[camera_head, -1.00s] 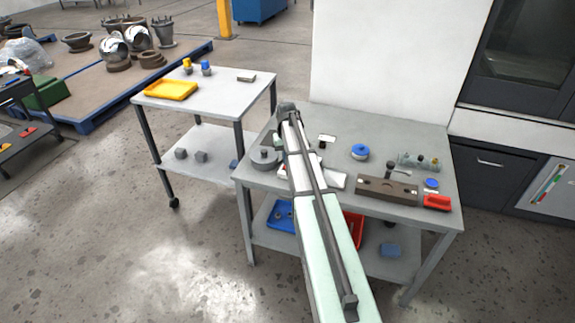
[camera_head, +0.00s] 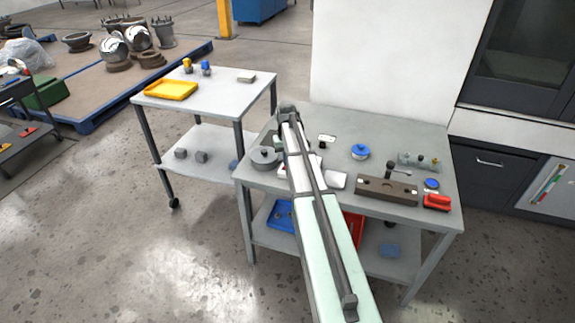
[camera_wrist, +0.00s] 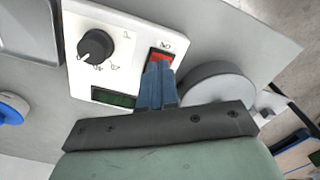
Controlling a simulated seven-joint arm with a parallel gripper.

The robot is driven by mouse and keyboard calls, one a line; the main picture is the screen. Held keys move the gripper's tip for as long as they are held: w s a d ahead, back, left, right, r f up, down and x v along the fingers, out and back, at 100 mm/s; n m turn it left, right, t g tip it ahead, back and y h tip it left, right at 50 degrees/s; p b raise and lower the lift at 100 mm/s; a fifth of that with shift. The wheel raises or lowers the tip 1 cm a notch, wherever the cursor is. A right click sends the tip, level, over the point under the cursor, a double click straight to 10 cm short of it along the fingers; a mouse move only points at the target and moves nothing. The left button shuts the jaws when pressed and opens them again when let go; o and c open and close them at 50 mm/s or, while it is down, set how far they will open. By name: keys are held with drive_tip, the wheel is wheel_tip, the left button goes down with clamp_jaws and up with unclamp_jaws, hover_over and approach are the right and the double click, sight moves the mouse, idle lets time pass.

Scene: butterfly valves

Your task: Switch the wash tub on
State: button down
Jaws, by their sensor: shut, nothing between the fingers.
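In the wrist view a white control panel (camera_wrist: 112,22) has a black knob (camera_wrist: 95,46), a dark green display (camera_wrist: 114,98) and a red rocker switch (camera_wrist: 160,57). My gripper (camera_wrist: 157,70) is shut and empty, its blue fingertips right at the lower edge of the switch and covering part of it. They look in contact, but I cannot be sure, nor tell which way the rocker is tipped. In the head view the white panel (camera_head: 313,161) is mostly hidden by my arm. My gripper is hidden there.
A round grey part (camera_head: 263,157) stands close beside the panel, also in the wrist view (camera_wrist: 217,88). A light grey block (camera_head: 335,180), a blue-topped part (camera_head: 360,152), a brown fixture (camera_head: 387,190) and a red item (camera_head: 436,202) share the grey bench (camera_head: 420,135).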

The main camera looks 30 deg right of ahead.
drive_tip(key=shift+f, duration=0.6)
idle(0.4)
drive_tip(key=shift+r, duration=3.5)
drive_tip(key=s+a+f+n, duration=0.2)
drive_tip(key=s+a+f, duration=0.8)
drive_tip(key=s+a, duration=0.3)
drive_tip(key=s+a+f+n, duration=0.1)
drive_tip(key=s+a+f, duration=1)
drive_tip(key=s+a, duration=0.15)
drive_tip(key=s+f+g, duration=0.3)
drive_tip(key=s+f, duration=0.6)
drive_tip(key=s, duration=0.5)
drive_tip(key=s+f+g, duration=0.3)
drive_tip(key=s+f, duration=0.7)
drive_tip(key=s, duration=0.5)
drive_tip(key=shift+d+f+g, duration=0.3)
drive_tip(key=shift+d+g, duration=0.05)
drive_tip(key=shift+g, duration=0.05)
